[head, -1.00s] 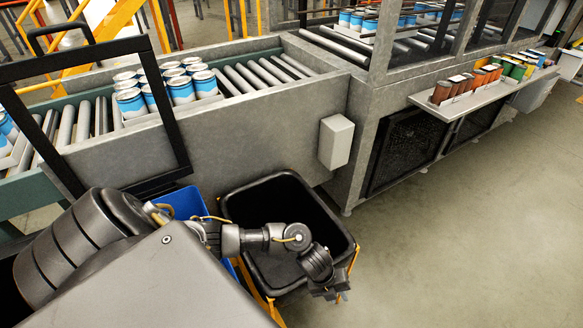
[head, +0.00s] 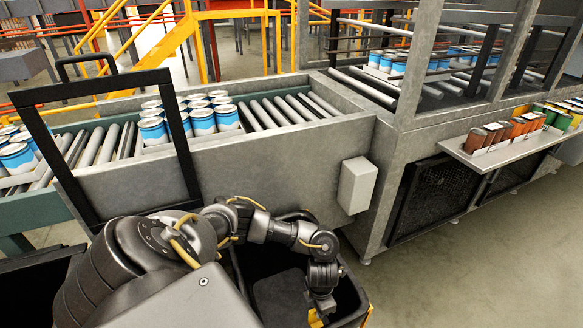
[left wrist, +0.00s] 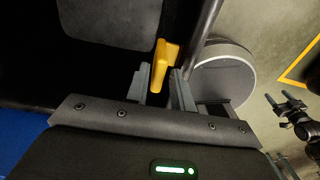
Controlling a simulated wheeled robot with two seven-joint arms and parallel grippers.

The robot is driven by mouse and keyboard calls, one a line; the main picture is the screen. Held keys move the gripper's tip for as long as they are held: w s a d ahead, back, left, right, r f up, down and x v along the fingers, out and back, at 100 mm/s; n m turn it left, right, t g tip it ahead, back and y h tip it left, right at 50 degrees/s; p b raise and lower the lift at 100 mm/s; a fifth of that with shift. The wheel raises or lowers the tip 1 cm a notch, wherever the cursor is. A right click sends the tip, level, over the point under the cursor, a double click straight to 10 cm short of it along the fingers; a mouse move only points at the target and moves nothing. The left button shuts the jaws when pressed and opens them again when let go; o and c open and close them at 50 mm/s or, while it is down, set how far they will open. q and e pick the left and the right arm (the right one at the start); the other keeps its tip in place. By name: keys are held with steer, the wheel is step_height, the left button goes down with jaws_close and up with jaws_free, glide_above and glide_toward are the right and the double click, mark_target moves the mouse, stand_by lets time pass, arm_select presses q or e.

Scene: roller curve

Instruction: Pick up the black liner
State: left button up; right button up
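The black liner (head: 346,296) is an open bin at the lower middle of the head view, in front of the conveyor, partly hidden by my left arm. Yellow parts show at its front edge. My left gripper (head: 319,305) points down at its front right. In the left wrist view my left gripper (left wrist: 164,88) has its fingers apart, with a yellow piece (left wrist: 161,66) between them; I cannot tell whether they touch it. The liner's dark inside (left wrist: 110,20) fills the upper left there. What looks like my right gripper (left wrist: 285,104) has its prongs apart over the floor.
A roller conveyor (head: 262,148) with trays of blue-white cans (head: 203,121) runs behind. A grey box (head: 357,185) sticks out of its side. A black frame (head: 186,160) stands at left. A shelf (head: 492,156) holds coloured cans. The floor at right is clear.

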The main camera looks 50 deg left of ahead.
arm_select(q)
steer(key=shift+s+a+f, duration=0.1)
steer(key=shift+s+f, duration=0.05)
steer(key=shift+f, duration=2.65)
jaws_close()
